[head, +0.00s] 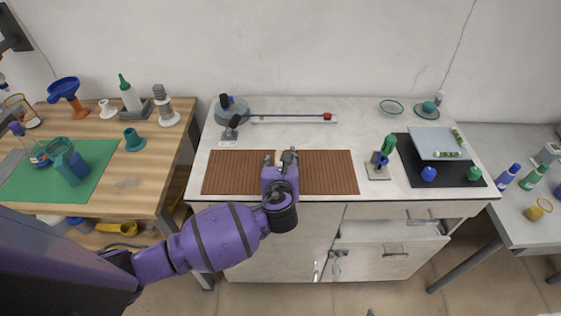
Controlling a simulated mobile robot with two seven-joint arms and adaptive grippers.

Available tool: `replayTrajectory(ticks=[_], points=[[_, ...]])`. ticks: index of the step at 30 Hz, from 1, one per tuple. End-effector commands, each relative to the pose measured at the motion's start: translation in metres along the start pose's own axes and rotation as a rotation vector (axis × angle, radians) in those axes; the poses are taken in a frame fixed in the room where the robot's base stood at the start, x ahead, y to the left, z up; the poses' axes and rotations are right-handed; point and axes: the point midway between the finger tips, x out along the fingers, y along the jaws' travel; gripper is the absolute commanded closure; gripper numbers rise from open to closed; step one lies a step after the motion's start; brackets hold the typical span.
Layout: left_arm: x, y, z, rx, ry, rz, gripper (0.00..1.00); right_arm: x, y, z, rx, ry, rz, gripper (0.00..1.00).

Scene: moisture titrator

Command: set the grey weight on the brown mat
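The brown mat (330,172) is a slatted rectangle lying along the front of the white worktop. My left gripper (279,158) is over the middle of the mat and hides part of it. Its two finger ends show a little apart. I cannot tell whether something small and grey is between them, or how high they are above the mat. I cannot surely pick out the grey weight. My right gripper is not in view.
Behind the mat stand a grey round device (236,112) and a long bar with a red end (327,117). A black mat (408,163) with a grey panel lies further right. A drawer (385,262) below is open.

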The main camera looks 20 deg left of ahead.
Motion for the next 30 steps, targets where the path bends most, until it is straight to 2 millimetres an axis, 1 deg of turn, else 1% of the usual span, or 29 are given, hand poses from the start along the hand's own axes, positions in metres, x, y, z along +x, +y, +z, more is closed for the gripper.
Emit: replayTrajectory(ticks=[2, 14, 30], points=[[0.000, 0.001, -0.003, 0.001, 0.006, 0.002, 0.54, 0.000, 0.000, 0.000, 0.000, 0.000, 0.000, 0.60], [-0.002, 0.000, -0.001, 0.000, 0.002, 0.000, 0.54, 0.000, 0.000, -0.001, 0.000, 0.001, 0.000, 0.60], [-0.023, 0.000, -0.001, 0.000, 0.001, 0.000, 0.54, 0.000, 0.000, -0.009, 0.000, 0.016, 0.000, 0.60]])
